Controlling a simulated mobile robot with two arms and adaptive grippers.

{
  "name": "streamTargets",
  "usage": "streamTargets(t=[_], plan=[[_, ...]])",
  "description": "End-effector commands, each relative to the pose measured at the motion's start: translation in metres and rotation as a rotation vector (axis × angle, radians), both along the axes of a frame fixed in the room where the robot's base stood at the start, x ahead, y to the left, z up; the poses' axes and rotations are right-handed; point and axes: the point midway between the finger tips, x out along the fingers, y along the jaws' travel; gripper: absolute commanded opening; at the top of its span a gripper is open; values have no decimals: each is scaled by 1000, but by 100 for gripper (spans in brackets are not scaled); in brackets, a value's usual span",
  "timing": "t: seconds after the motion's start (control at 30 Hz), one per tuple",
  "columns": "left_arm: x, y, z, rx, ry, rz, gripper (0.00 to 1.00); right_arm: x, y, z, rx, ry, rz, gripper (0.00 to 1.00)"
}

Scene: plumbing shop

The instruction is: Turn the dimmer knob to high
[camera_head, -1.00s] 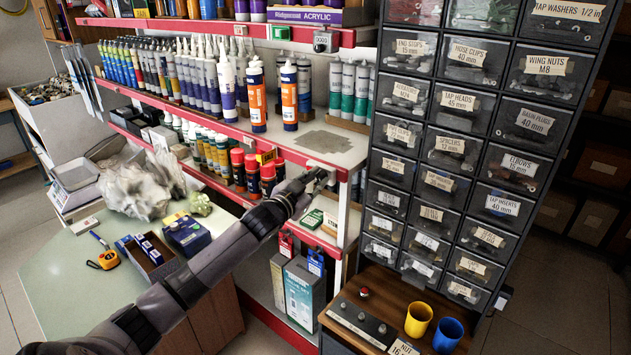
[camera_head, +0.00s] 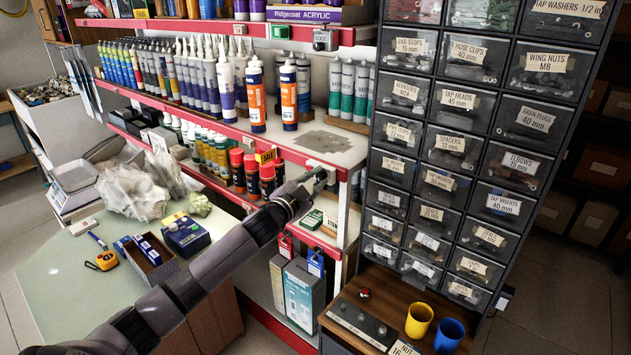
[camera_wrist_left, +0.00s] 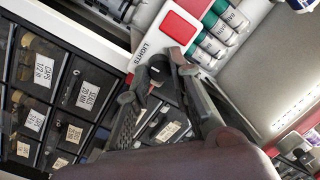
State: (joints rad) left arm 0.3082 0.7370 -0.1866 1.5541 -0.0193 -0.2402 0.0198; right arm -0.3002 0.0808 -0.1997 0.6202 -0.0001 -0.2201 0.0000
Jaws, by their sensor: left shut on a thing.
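My left gripper (camera_head: 317,180) is at the front edge of the red-and-white shelf, beside the drawer cabinet. In the left wrist view its fingertips (camera_wrist_left: 155,75) are closed around a small dark dimmer knob (camera_wrist_left: 157,72). The knob sits on a pale panel below a "LIGHTS" label and a red switch (camera_wrist_left: 180,27). The fingers cover part of the knob, and its setting cannot be read. In the head view the knob is hidden by the gripper. My right gripper is in neither view.
The drawer cabinet (camera_head: 446,150) stands close on the right of the gripper. Sealant tubes (camera_head: 289,95) stand on the shelf above, and spray cans (camera_head: 252,175) below. A wooden stand with yellow (camera_head: 418,320) and blue cups (camera_head: 448,334) is in front.

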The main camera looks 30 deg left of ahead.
Motion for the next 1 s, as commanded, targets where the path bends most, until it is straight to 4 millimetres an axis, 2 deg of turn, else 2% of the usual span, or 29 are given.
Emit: streamTargets(t=[0.17, 0.2, 0.5, 0.83, 1.0], plan=[[0, 0, -4, -1, 6, 1, 0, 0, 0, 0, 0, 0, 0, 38], [0, 0, -4, -2, 6, 1, 22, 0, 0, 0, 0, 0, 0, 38], [0, 0, -2, -2, 3, 0, 41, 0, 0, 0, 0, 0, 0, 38], [-2, 0, -1, -2, 1, 0, 41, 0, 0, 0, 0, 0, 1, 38], [-19, -1, -2, -1, 4, 0, 41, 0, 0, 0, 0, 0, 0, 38]])
